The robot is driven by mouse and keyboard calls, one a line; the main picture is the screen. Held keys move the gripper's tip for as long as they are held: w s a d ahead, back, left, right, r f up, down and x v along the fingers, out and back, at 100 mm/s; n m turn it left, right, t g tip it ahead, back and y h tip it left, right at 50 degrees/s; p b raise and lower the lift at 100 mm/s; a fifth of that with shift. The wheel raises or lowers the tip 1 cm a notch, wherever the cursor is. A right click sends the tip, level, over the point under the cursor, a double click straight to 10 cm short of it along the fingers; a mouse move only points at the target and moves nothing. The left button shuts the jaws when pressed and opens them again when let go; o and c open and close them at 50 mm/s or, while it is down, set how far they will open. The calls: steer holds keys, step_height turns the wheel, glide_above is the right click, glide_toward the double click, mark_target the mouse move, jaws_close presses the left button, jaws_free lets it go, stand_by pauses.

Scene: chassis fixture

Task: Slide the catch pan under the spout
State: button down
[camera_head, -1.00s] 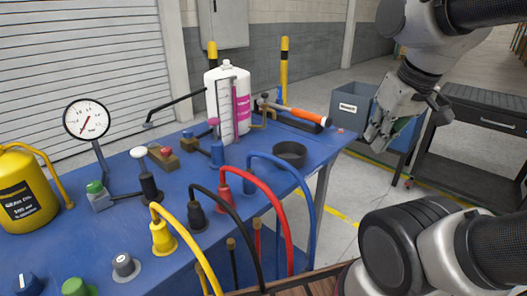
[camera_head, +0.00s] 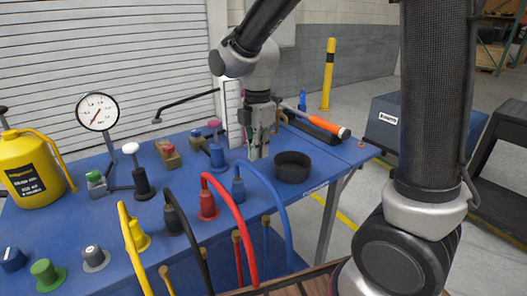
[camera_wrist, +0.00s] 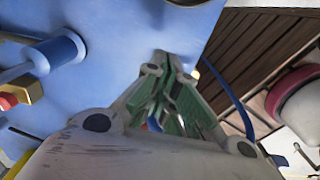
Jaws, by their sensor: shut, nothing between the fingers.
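The catch pan, a round black open dish (camera_head: 292,167), sits on the blue table toward its right front edge in the head view. A thin black bent pipe (camera_head: 188,106) with a downturned end stands out to the left over the table's back. It may be the spout, but I cannot tell for sure. My gripper (camera_head: 258,154) points down just left of the pan, apart from it, low near the table. Its fingers, with green pads, close together in the wrist view (camera_wrist: 171,62), with nothing between them. My gripper hides most of the white tank.
The blue table (camera_head: 110,235) carries a red plug (camera_head: 208,205), a blue plug (camera_head: 238,188) and looped cables in front of the pan. An orange-handled tool (camera_head: 325,125) lies behind it. A gauge (camera_head: 97,112) and a yellow can (camera_head: 32,170) stand left.

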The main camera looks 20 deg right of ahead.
mark_target(298, 157)
step_height(298, 157, down, 8)
steer(key=shift+r, duration=0.25)
steer(key=d, duration=0.2)
steer(key=shift+w+d+f, duration=0.1)
steer(key=shift+w+d, duration=0.2)
steer(key=shift+w, duration=0.1)
steer(key=shift+w+d, duration=0.25)
steer(key=shift+d, duration=0.45)
steer(key=w+d, duration=0.1)
steer(key=d, duration=0.2)
steer(key=w+d, duration=0.1)
steer(key=d, duration=0.3)
steer(key=w+d, duration=0.1)
steer(key=d, duration=0.2)
steer(key=shift+w+d, duration=0.15)
steer(key=shift+d, duration=0.05)
steer(key=shift+a, duration=0.1)
